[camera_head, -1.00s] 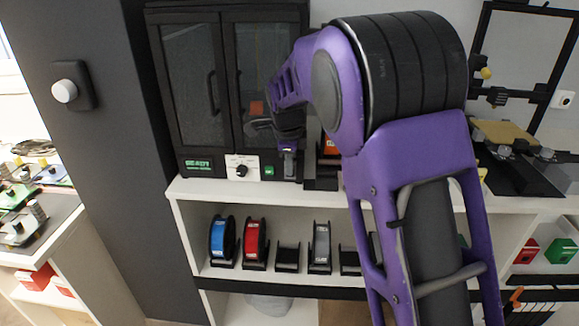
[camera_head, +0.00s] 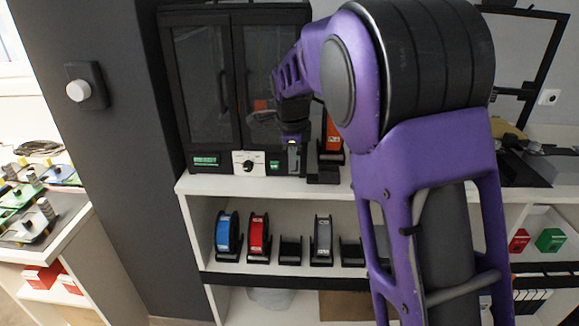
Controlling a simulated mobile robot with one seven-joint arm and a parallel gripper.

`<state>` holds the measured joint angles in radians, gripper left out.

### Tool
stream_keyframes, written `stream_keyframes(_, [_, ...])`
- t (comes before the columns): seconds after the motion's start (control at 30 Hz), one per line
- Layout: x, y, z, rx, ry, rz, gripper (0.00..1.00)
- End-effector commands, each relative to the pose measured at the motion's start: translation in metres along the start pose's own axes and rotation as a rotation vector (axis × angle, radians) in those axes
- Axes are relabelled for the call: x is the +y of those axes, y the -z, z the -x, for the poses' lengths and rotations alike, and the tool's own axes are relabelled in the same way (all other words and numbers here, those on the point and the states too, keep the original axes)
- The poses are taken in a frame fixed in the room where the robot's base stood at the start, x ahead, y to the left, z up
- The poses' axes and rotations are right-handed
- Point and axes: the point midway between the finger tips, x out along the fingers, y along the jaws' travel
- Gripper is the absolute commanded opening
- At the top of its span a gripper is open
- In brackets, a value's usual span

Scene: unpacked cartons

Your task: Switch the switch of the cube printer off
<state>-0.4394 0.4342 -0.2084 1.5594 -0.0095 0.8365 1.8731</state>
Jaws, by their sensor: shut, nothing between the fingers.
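The cube printer (camera_head: 205,90) is a black cabinet with two dark glass doors on top of the white shelf unit. Its bottom strip has a green-lit display (camera_head: 206,160), a white panel with a black knob (camera_head: 248,166), and a small green switch (camera_head: 274,166) at the right. I cannot tell the switch's position. My gripper (camera_head: 293,166) is shut and empty, pointing down in front of the printer's lower right corner, just right of the green switch. Whether it touches the printer cannot be told. My purple arm hides the area to the right.
An orange-and-black device (camera_head: 332,138) stands right of my gripper. A blue spool (camera_head: 227,236) and a red spool (camera_head: 259,237) sit on the shelf below. A dark pillar with a white knob (camera_head: 78,91) stands at left. Another black-framed machine (camera_head: 540,70) is at far right.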

Motion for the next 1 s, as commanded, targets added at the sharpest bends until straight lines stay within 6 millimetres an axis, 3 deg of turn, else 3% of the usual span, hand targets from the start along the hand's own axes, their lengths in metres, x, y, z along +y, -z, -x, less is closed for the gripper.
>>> stream_keyframes(0.1, [-0.001, 0.000, 0.030, -0.001, 0.002, 0.000, 0.00])
stream_keyframes(0.33, [-0.001, 0.000, 0.062, 0.001, 0.000, -0.001, 0.00])
stream_keyframes(1.0, [0.002, 0.003, 0.071, -0.002, -0.004, 0.008, 0.00])
